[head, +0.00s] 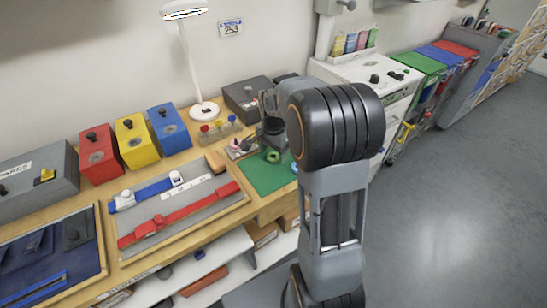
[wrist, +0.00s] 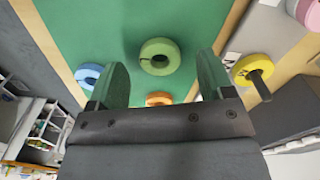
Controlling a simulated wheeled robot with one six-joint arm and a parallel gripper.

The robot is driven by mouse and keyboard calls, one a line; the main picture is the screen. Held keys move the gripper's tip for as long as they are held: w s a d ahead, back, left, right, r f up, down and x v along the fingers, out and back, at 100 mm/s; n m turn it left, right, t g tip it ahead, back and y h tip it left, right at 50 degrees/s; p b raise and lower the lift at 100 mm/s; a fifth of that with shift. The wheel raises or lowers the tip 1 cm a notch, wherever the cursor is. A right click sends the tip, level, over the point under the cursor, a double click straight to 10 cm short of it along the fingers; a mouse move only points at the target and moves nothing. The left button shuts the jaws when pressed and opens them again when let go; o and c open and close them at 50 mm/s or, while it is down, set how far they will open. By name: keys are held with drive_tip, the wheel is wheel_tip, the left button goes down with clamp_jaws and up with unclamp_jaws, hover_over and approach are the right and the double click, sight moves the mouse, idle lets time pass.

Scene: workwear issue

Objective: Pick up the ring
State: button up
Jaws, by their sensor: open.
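Several rings show in the wrist view. A green ring (wrist: 160,57) lies flat on the green mat (wrist: 215,20) and is framed between my two fingers. A blue ring (wrist: 86,74) is left of it, partly behind the left finger. An orange ring (wrist: 158,99) is nearer, partly hidden by my gripper body. A yellow ring (wrist: 245,66) is at the right, by a dark peg. My gripper (wrist: 162,73) is open and empty, pointing at the mat; whether it touches anything is unclear. In the head view the green ring (head: 272,157) sits just below my gripper.
A pink round piece (wrist: 306,12) is at the wrist view's upper right. On the bench stand red (head: 98,155), yellow (head: 135,142) and blue (head: 168,128) boxes, a lamp (head: 203,110) and a tray with a red belt (head: 175,217). The floor at right is clear.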

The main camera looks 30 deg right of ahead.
drive_tip(key=shift+f, duration=0.5)
drive_tip(key=shift+c, duration=0.2)
drive_tip(key=c, duration=0.9)
drive_tip(key=shift+r, duration=0.15)
drive_tip(key=shift+c, duration=0.2)
